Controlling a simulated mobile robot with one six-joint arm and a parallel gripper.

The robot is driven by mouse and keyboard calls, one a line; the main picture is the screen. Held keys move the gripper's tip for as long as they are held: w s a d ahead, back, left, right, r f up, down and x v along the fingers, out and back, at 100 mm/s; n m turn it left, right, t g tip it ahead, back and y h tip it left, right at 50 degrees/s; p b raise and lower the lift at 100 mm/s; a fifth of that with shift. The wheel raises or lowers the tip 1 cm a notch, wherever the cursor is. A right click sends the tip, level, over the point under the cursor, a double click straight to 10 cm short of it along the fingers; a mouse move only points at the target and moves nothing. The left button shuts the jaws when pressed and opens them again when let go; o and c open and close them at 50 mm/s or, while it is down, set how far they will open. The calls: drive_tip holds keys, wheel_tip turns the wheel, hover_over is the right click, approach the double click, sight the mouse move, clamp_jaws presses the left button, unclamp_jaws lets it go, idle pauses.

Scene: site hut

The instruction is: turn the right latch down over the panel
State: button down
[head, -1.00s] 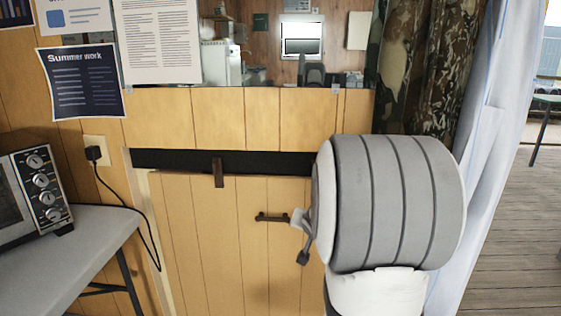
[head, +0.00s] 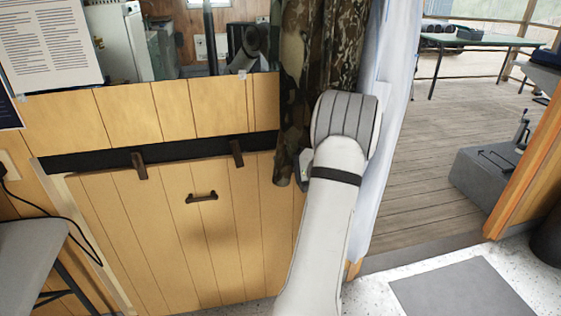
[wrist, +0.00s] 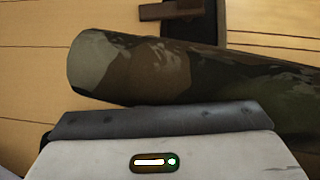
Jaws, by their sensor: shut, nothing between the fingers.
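The wood-plank panel (head: 160,235) stands under a dark slot (head: 90,160) in the wall. The right latch (head: 236,153) is a short brown bar, near upright and slightly tilted, its lower end over the panel's top edge. In the wrist view a brown latch bar (wrist: 172,10) crosses from the dark strip onto the wood. The left latch (head: 139,166) also hangs down over the panel. My gripper (head: 305,168) is shut and empty, right of the panel by the camouflage curtain, mostly hidden by my arm. In the wrist view its grey front (wrist: 160,120) is close to camouflage cloth.
The camouflage curtain (head: 330,45) hangs close to my gripper; its lower end (wrist: 150,65) crosses the wrist view. A dark handle (head: 201,197) sits on the panel. A grey table (head: 30,260) is at left. Open doorway and deck (head: 430,150) are at right.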

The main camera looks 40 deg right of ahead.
sight(253, 160)
drive_tip(key=x, duration=0.6)
drive_tip(key=shift+f+b, duration=0.1)
drive_tip(key=shift+b, duration=0.3)
drive_tip(key=w+a, duration=0.2)
drive_tip(key=shift+w+a+f+b, duration=0.1)
drive_tip(key=shift+a+f+b, duration=0.05)
drive_tip(key=shift+a+b, duration=0.25)
drive_tip(key=shift+w+a, duration=0.3)
drive_tip(key=shift+a, duration=0.1)
